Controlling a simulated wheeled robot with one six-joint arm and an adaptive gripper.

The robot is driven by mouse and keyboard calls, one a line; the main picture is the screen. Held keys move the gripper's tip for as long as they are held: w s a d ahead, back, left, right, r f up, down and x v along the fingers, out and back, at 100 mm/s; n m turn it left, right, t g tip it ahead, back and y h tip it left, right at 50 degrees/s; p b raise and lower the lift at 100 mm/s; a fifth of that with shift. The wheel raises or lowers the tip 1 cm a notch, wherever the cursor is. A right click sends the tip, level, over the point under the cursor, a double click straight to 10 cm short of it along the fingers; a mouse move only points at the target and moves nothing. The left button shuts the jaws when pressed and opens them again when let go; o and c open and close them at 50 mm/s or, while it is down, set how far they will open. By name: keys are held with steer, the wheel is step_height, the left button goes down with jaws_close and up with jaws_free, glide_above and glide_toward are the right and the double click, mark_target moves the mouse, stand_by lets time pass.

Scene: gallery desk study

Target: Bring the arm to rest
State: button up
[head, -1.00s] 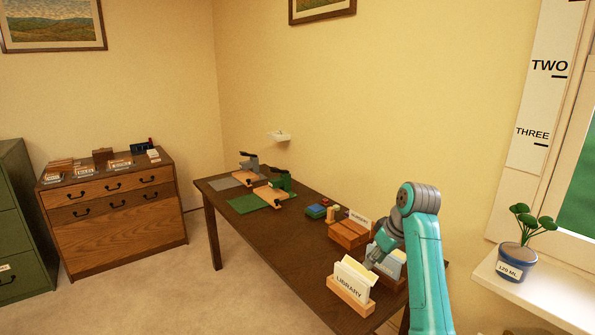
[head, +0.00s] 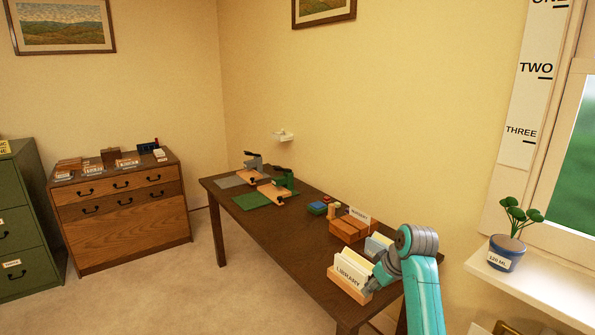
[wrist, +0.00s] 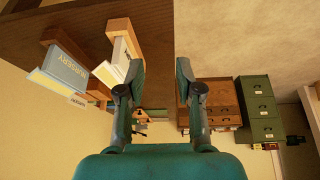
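My arm (head: 424,290) rises at the right of the head view and bends over the near end of the desk. My gripper (wrist: 158,72) shows in the wrist view with its two fingers well apart and nothing between them. In the head view its end is small and partly hidden by my arm, close to the LIBRARY card holder (head: 350,284); I cannot tell whether they touch.
A drawer cabinet (head: 125,236) and green filing cabinet (head: 22,235) stand left. A potted plant (head: 507,250) sits on the sill. Carpet between is clear.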

steer(key=s+a+f+m+t+h, duration=0.1)
steer(key=s+f+m+t, duration=0.1)
steer(key=s+f, duration=0.8)
steer(key=s+a+f+m+t, duration=0.1)
steer(key=s+f, duration=0.6)
steer(key=f, duration=0.7)
steer(key=s+f+m+t, duration=0.1)
steer(key=s+f+t, duration=0.15)
steer(key=s, duration=0.75)
steer(key=s+m+h, duration=0.1)
steer(key=s, duration=1)
steer(key=s+r+t, duration=0.2)
steer(key=s+r, duration=0.7)
steer(key=s, duration=0.3)
steer(key=s+r+m+t, duration=0.1)
steer(key=s+r+t, duration=0.1)
steer(key=s+r, duration=0.8)
steer(key=shift+s+r+t+h, duration=0.2)
steer(key=shift+s+t+h, duration=0.15)
steer(key=shift+s, duration=0.65)
steer(key=shift+w, duration=0.1)
